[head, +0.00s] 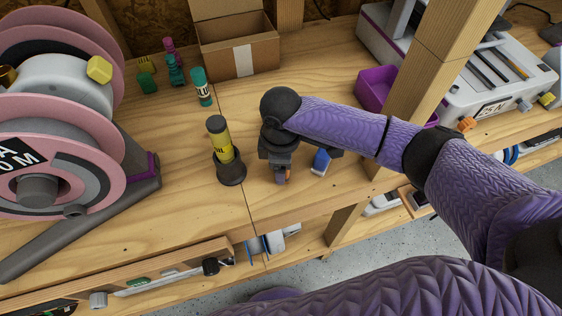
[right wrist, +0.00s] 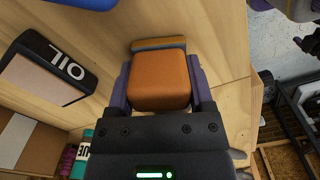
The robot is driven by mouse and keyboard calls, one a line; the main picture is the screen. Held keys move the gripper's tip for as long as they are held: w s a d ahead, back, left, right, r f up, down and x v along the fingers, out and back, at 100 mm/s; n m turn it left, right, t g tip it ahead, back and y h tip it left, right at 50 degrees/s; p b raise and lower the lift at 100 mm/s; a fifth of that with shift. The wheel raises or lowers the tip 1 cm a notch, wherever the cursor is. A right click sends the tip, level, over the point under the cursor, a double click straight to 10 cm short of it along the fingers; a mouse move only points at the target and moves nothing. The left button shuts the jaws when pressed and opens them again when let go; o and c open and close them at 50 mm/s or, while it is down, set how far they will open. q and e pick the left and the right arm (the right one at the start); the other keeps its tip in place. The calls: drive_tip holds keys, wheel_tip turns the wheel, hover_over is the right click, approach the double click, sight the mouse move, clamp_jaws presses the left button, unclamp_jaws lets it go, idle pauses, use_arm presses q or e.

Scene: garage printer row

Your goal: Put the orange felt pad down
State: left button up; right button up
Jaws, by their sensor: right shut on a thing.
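The orange felt pad (right wrist: 160,82) is between the two fingers of my right gripper (right wrist: 160,92), which is shut on it. In the head view my right gripper (head: 282,172) points down at the bench, right of the oil bottle, and only a small bit of the pad shows below it. An orange and grey strip (right wrist: 158,43) lies just beyond the pad in the right wrist view. I cannot tell whether the pad touches the bench. My left gripper is not in view.
A blue object (head: 321,161) is close right. A glue stick (head: 202,88), cardboard box (head: 238,55) and purple bin (head: 377,88) stand farther back. The wooden bench's (head: 262,208) front edge is near.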

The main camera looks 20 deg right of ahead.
drive_tip(key=o, duration=1.1)
drive_tip(key=shift+f, duration=0.1)
wheel_tip(320, 180, up, 12)
drive_tip(key=p, duration=0.4)
drive_tip(key=shift+f, duration=0.25)
drive_tip(key=shift+r+p, duration=0.35)
drive_tip(key=shift+r, duration=0.15)
